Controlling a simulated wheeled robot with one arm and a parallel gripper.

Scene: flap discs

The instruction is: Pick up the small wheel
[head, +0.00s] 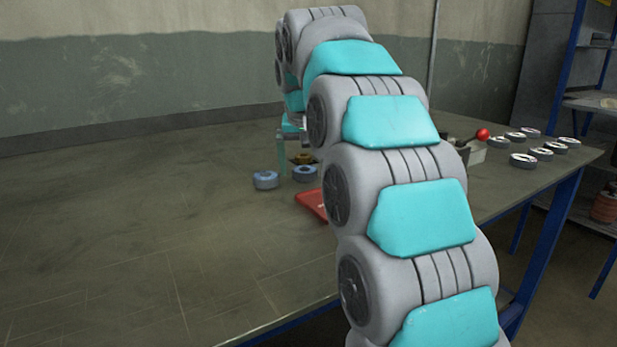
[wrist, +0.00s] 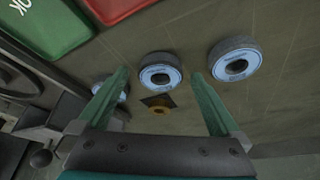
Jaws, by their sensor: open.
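My gripper (wrist: 160,76) is open and empty, its two teal fingers spread in the wrist view. In the head view my gripper (head: 291,158) hangs above the table beyond my arm. A grey flap disc with a pale blue face (wrist: 160,82) appears between the fingertips. A smaller brown-yellow wheel (wrist: 158,110) on a dark square patch appears between the fingers, nearer the palm; it also shows in the head view (head: 301,158). Another blue-faced disc (wrist: 235,55) lies right of the right finger. One more (wrist: 124,92) is partly hidden behind the left finger.
In the head view, several pale discs (head: 523,160) lie at the table's right end, near a red-knobbed lever (head: 482,134). The left of the table (head: 130,230) is clear.

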